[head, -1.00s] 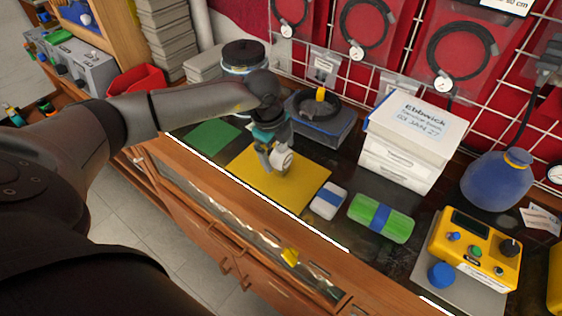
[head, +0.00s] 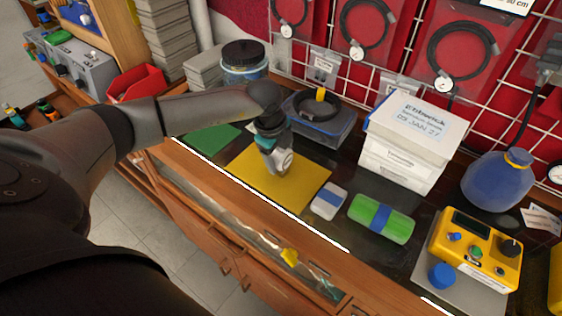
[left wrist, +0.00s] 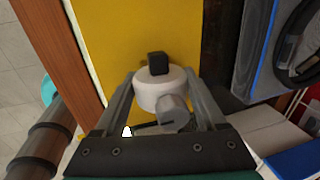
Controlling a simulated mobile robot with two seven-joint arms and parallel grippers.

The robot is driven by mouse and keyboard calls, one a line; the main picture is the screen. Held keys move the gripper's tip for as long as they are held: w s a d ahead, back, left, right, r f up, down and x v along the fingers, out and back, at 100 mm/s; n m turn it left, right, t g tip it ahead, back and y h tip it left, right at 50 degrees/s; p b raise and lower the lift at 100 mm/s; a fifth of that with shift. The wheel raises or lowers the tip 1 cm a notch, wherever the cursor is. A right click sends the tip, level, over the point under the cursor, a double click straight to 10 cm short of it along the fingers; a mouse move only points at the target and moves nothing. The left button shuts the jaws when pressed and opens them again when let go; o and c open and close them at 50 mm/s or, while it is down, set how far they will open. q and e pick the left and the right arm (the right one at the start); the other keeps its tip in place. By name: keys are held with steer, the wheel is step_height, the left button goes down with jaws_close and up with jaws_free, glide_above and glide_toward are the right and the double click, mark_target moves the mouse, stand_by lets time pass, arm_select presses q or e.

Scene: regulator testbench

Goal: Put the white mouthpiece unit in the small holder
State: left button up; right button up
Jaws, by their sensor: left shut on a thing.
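The white mouthpiece unit (left wrist: 149,94) is a round white body with a grey cylinder on its near side and a small black block at its far side. My left gripper (left wrist: 160,92) is shut on it, one finger on each side. In the head view, my left gripper (head: 278,168) is over the yellow mat (head: 306,187) and largely hides the unit; whether the unit touches the mat cannot be told. I cannot pick out the small holder in either view. My right gripper is not in view.
A white and blue block (head: 329,202) and a green roll with a blue band (head: 366,213) lie right of the mat. A blue tray (head: 322,133) with a coiled black hose stands behind. White boxes (head: 408,165) and a yellow meter (head: 485,262) stand further right. The bench's front edge is close.

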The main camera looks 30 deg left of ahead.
arm_select(q)
jaws_close()
steer(key=shift+r, duration=0.1)
